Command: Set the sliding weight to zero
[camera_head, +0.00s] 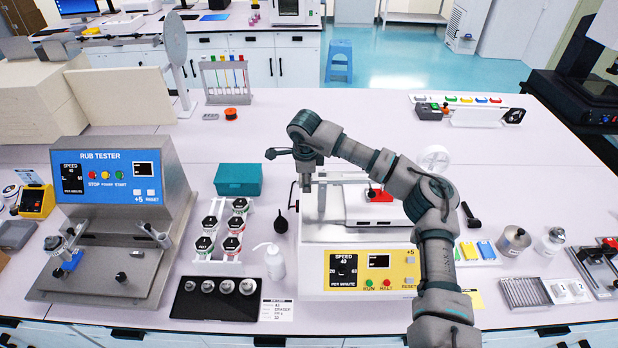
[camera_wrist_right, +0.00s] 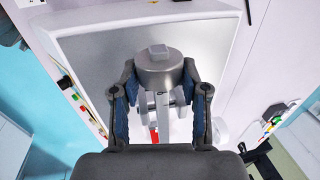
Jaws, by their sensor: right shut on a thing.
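The insertion tester (camera_head: 395,236) is the white machine with a yellow front panel at the centre front in the head view. My right gripper (camera_head: 308,184) reaches down over its left part. In the right wrist view, my right gripper (camera_wrist_right: 158,92) has its two fingers on either side of a round grey metal weight (camera_wrist_right: 158,68) with a small square knob on top. It looks like the sliding weight, and the fingers are shut on it. Light rails show below it between the fingers. In the head view the gripper and arm largely hide the weight, and no scale mark is readable. My left gripper is not in view.
The rub tester (camera_head: 105,195) stands at the left. A rack of dark-capped jars (camera_head: 221,232), a teal box (camera_head: 238,178) and a white bottle (camera_head: 272,262) stand left of the insertion tester. A red piece (camera_head: 378,195) is on the machine. The table behind is mostly clear.

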